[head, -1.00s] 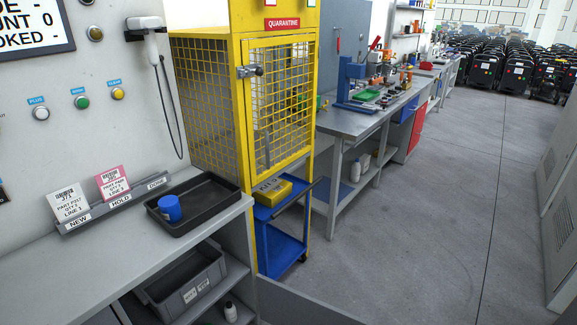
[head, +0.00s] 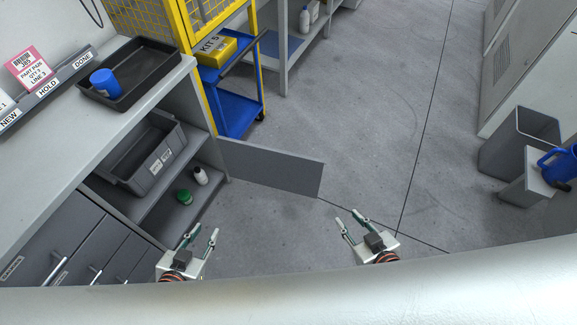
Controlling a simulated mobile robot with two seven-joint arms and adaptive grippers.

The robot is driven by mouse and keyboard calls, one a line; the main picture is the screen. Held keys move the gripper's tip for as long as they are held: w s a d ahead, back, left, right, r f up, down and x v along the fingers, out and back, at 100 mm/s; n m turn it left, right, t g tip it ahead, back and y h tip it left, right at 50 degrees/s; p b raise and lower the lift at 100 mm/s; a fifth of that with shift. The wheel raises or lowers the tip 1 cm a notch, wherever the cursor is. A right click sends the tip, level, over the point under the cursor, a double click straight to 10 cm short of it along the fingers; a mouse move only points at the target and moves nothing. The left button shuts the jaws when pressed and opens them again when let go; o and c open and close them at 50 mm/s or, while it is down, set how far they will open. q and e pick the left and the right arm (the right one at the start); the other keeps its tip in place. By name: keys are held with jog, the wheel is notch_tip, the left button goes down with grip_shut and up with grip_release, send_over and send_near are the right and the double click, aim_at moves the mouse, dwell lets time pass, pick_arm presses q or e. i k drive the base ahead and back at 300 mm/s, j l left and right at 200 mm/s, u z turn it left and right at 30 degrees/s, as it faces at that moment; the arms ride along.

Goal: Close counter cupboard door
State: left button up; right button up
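The counter cupboard door (head: 270,168) is a grey panel standing open, hinged at the right end of the counter and swung out over the floor. The cupboard opening shows shelves (head: 160,198) with a grey bin (head: 150,158), a white bottle (head: 200,176) and a green-lidded jar (head: 184,197). My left gripper (head: 202,238) is in front of the cupboard, below the shelf in the picture, fingers apart and empty. My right gripper (head: 350,226) is over the floor to the lower right of the door, fingers apart and empty. Neither appears to touch the door.
The counter (head: 75,135) carries a black tray (head: 130,85) with a blue cup (head: 105,82). Grey drawers (head: 65,255) are at the lower left. A blue cart (head: 235,115) stands behind the door. A grey bin (head: 520,140) stands at right. The middle floor is clear.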

aim_at(288, 171)
jog(key=z, duration=1.5)
jog(key=i+l+z, duration=0.25)
jog(key=i+z, duration=0.2)
jog(key=i, duration=0.3)
jog(key=i+j+u, duration=0.1)
jog(key=i+u, duration=0.35)
jog(key=i, duration=0.15)
jog(key=i+l+u, duration=0.1)
jog(key=i+u, duration=0.75)
jog(key=i, duration=0.3)
jog(key=i+l+u, duration=0.15)
jog(key=i+u, duration=0.2)
jog(key=i, duration=0.35)
jog(key=i+u, duration=0.55)
jog(key=u, duration=0.15)
jog(key=i+l+u, duration=0.15)
jog(key=u, duration=0.2)
jog(key=i+u, duration=0.1)
jog(key=u, duration=2.6)
jog(key=k+l, duration=0.2)
jog(key=l+u, duration=0.05)
jog(key=l, duration=0.1)
